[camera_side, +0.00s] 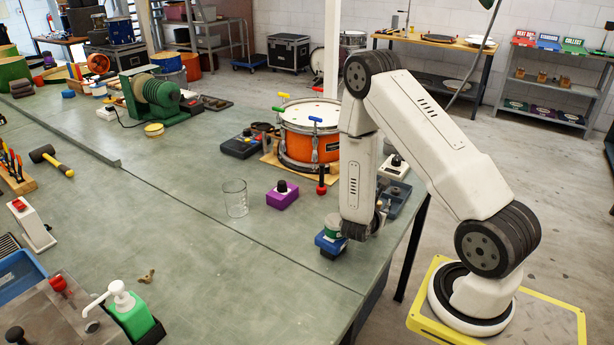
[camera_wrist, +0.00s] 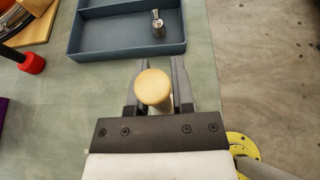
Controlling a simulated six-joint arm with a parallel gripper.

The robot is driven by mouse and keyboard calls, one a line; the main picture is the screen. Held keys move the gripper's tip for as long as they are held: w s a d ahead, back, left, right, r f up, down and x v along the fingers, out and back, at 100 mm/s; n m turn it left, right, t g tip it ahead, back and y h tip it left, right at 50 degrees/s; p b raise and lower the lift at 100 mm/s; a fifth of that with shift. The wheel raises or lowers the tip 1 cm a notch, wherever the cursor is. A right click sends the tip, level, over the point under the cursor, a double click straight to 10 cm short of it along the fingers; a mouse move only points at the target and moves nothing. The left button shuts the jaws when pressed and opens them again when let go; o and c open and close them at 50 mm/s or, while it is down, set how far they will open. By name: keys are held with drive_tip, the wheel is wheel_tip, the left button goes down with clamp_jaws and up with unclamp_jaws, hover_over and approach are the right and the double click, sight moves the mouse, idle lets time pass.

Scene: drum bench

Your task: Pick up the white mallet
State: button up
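The white mallet shows in the wrist view as a round, cream-coloured end (camera_wrist: 154,86), seen nearly end-on. Its lower part is mostly hidden. My gripper (camera_wrist: 160,66) has its two dark fingers on either side of it, and the cream end partly covers the left finger. A gap shows between the fingertips beyond the cream end. I cannot tell whether the fingers touch the mallet.
A blue-grey tray (camera_wrist: 87,44) with a small metal piece (camera_wrist: 158,25) lies beyond the fingers. A red-ended tool (camera_wrist: 32,63) stands to the left. In the side view, a blue block (camera_side: 330,244), purple box (camera_side: 282,195), glass beaker (camera_side: 235,198) and orange drum (camera_side: 297,148) are nearby. The bench edge is close.

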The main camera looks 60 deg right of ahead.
clamp_jaws()
drive_tip(key=shift+r, duration=0.2)
wheel_tip(320, 180, up, 10)
drive_tip(key=shift+f, duration=0.2)
idle(0.6)
idle(0.6)
